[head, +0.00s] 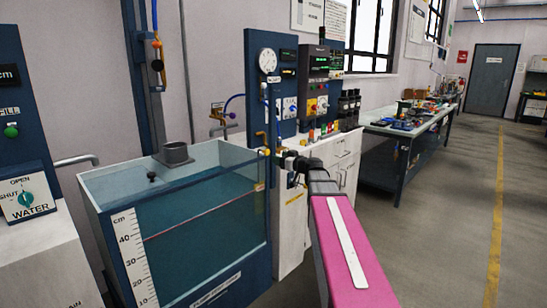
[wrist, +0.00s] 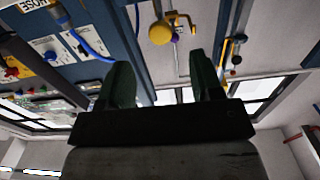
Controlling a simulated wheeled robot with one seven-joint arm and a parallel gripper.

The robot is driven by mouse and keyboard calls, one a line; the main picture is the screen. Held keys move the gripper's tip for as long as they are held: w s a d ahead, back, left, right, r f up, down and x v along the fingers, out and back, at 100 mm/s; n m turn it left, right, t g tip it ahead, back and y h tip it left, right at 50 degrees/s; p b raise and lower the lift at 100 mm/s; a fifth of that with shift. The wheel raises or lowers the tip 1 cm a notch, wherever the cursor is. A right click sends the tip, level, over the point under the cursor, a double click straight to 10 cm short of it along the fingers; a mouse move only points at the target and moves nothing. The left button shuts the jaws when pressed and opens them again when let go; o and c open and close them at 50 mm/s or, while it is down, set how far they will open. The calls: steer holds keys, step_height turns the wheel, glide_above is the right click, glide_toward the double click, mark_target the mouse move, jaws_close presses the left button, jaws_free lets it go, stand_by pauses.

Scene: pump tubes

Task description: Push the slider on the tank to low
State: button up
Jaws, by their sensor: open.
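The glass tank (head: 190,245) stands at the left front, holding blue-green water. A white cm scale (head: 132,255) runs down its front left corner, and a thin red line (head: 200,219) slants across its front. No low mark is readable. My gripper (head: 285,160) is beyond the tank's right rim, at the end of my pink arm, apart from the tank as far as I can tell. In the wrist view its two dark green fingers (wrist: 163,78) are apart with nothing between them.
A blue instrument panel (head: 272,110) with gauge and switches rises behind my gripper over a white cabinet (head: 345,160). A water valve panel (head: 25,198) is at the left. A cluttered workbench (head: 400,130) stands farther back. The floor at the right is clear.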

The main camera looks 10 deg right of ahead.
steer(key=shift+v, duration=1.05)
steer(key=shift+f, duration=0.1)
steer(key=s+a+f+m+g+h, duration=0.1)
steer(key=s+a+f+g, duration=0.25)
steer(key=f, duration=0.35)
steer(key=s+a+f+m+g+h, duration=0.1)
steer(key=s+a+f+g, duration=0.1)
steer(key=s+a+f, duration=0.3)
steer(key=s+a+f+g+h, duration=0.1)
steer(key=s+f+g, duration=0.2)
steer(key=f, duration=0.5)
steer(key=s+d+f+m+g+h, duration=0.3)
steer(key=s+f+m+g+h, duration=0.2)
steer(key=s+f, duration=0.8)
steer(key=s+g+h, duration=0.1)
steer(key=s+h, duration=0.1)
steer(key=s, duration=0.1)
steer(key=shift+s+f+h, duration=0.15)
steer(key=shift+f+h, duration=0.1)
steer(key=shift+h, duration=0.05)
